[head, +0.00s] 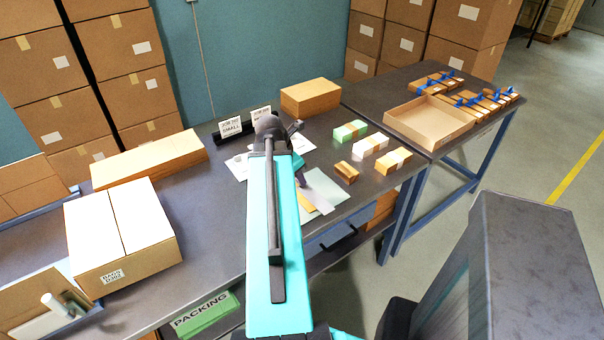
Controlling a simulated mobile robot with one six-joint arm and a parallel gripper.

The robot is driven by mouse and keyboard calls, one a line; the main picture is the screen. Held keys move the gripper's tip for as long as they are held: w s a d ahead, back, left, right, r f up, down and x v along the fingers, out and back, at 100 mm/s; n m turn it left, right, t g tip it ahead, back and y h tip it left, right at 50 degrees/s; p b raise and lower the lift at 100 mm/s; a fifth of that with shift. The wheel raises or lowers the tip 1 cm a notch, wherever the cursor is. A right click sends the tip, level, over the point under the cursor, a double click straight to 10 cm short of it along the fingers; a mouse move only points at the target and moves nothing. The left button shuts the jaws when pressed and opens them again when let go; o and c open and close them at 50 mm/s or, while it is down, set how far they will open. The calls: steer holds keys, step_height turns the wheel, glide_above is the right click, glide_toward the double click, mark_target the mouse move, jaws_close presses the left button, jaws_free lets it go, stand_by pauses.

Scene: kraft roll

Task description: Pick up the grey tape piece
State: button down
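My teal arm reaches over the packing table (215,215) in the head view. Its dark far joint is near the middle of the table, and my gripper is mostly hidden behind the arm, so its fingers cannot be made out. A flat grey strip (318,191) lies just right of the arm, partly over a pale green sheet (330,186). I cannot tell for sure whether this strip is the grey tape piece. No other grey tape piece can be made out.
Green (350,130), white (369,147) and orange (393,160) banded packs and a small brown block (346,172) stand to the right. A shallow tray (428,122) sits on the second table. A white-topped carton (122,235) stands at left. Small sign cards (230,127) stand behind the arm.

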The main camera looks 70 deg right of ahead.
mark_target(301, 191)
steer(key=shift+a+f+b, duration=0.2)
steer(key=shift+a+b, duration=0.05)
steer(key=shift+b, duration=0.35)
steer(key=a+b, duration=0.2)
steer(key=b, duration=0.3)
steer(key=shift+s+a, duration=0.1)
steer(key=shift+a, duration=0.05)
steer(key=shift+r+b, duration=0.1)
steer(key=shift+b, duration=0.8)
steer(key=shift+a+b, duration=0.1)
steer(key=shift+b, duration=0.35)
steer(key=a+b, duration=0.1)
steer(key=b, duration=0.4)
steer(key=shift+r, duration=0.1)
steer(key=a+b, duration=0.1)
steer(key=b, duration=0.2)
steer(key=shift+s+r, duration=0.1)
steer(key=shift+s+a+r+b, duration=0.1)
steer(key=shift+a+r+b, duration=0.05)
steer(key=shift+b, duration=0.25)
